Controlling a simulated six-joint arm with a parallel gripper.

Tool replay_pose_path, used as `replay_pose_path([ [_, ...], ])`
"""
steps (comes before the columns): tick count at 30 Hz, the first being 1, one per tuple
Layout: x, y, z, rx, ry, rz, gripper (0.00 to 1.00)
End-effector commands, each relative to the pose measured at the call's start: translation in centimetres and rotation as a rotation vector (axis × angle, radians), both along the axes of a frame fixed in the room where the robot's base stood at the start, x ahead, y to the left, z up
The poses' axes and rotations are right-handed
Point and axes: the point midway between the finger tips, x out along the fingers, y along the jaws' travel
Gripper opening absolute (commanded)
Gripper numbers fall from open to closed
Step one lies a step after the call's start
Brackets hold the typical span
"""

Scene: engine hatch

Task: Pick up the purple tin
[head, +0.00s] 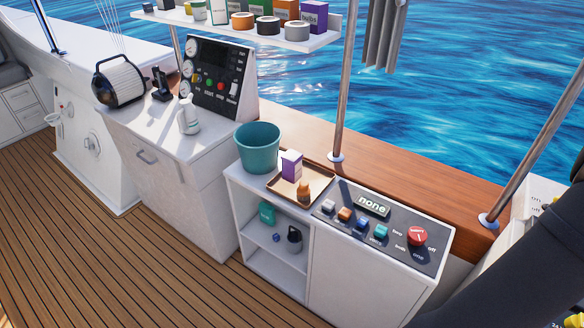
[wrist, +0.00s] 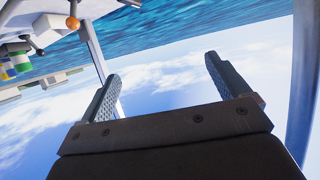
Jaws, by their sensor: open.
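A small purple-and-white box-shaped container (head: 291,165) stands upright on a brown tray (head: 321,183) on the white cabinet, beside a small orange-brown bottle (head: 304,191). A larger purple box-shaped container (head: 314,16) stands at the right end of the raised shelf. I cannot tell from the labels which of them is the purple tin. My gripper (wrist: 165,70) is open and empty in the wrist view, with sky and water beyond its fingers. It is away from both purple containers, and its fingers are not in the head view.
A teal bucket (head: 258,147) stands left of the tray. A control panel (head: 385,226) with buttons and a red knob (head: 417,236) lies to the right. A metal post (head: 346,90) rises behind the tray. The raised shelf (head: 270,39) holds several other containers.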

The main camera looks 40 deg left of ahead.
Motion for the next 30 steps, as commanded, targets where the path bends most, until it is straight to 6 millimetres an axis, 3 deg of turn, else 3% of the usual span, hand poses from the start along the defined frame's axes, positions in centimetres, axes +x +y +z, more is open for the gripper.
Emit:
replay_pose_path([
  [11, 0.2, 0.3, -0.1, 0.013, 0.002, -0.015, 0.82],
  [16, 1.8, 2.7, -0.8, 0.151, 0.018, -0.157, 0.82],
  [21, 2.9, 8.2, -2.9, 0.408, 0.076, -0.423, 0.82],
  [26, 2.2, 14.7, -5.4, 0.623, 0.162, -0.665, 0.82],
  [29, 1.4, 19.8, -6.8, 0.739, 0.233, -0.803, 0.82],
  [30, 1.5, 22.7, -7.3, 0.788, 0.260, -0.837, 0.82],
])
